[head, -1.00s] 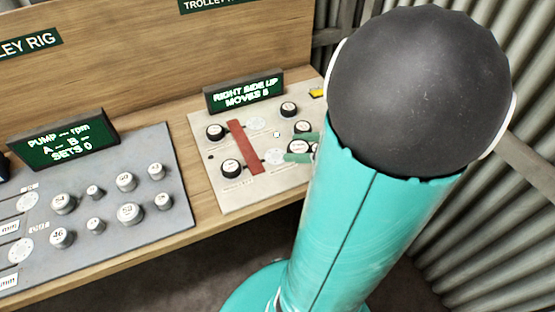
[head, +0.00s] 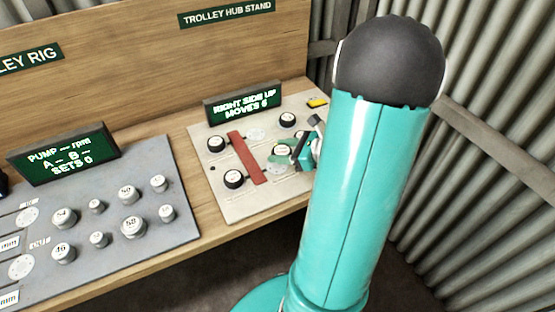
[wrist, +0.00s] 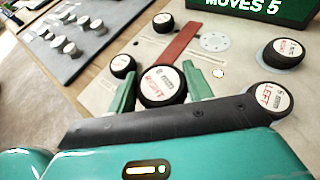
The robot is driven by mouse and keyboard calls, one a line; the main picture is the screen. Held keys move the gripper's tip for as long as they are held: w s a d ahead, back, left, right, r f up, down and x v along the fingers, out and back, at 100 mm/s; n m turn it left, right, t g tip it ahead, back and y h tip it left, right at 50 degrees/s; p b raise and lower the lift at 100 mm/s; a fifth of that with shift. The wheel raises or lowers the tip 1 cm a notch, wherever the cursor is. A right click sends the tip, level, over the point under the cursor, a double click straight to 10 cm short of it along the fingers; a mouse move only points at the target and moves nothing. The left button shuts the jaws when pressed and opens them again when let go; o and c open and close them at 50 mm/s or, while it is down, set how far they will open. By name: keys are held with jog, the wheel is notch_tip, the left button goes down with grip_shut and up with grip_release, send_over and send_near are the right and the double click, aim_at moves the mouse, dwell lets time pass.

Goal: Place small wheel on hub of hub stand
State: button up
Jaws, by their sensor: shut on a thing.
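The hub stand is a pale panel (head: 225,205) on the bench. My gripper (head: 290,160) is over its right half, coming from the right. In the wrist view, my gripper's green fingers (wrist: 160,88) are shut on a small dark wheel (wrist: 162,86) with a white face marked in red. The same wheel shows in the head view (head: 281,151), face up. It covers the spot below it; I cannot tell whether it touches the panel. A bare pale disc (wrist: 215,42) lies beyond it, beside the red bar (wrist: 181,42).
Two wheels (wrist: 122,66) (wrist: 163,22) stand left of the red bar. Two marked LEFT (wrist: 288,50) (wrist: 270,98) stand at the right. A green display (head: 243,101) stands behind. The grey pump panel (head: 110,225) with several knobs is at the left.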

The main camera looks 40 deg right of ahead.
aim_at(277, 166)
jog(key=w+f, duration=0.1)
jog(key=f, duration=0.1)
jog(key=w+f, duration=0.1)
jog(key=shift+w+d+f, duration=0.1)
jog(key=shift+w+d, duration=0.2)
jog(key=shift+f, duration=1.45)
jog(key=shift+f, duration=0.15)
jog(key=o, duration=1)
jog(key=shift+c, duration=0.2)
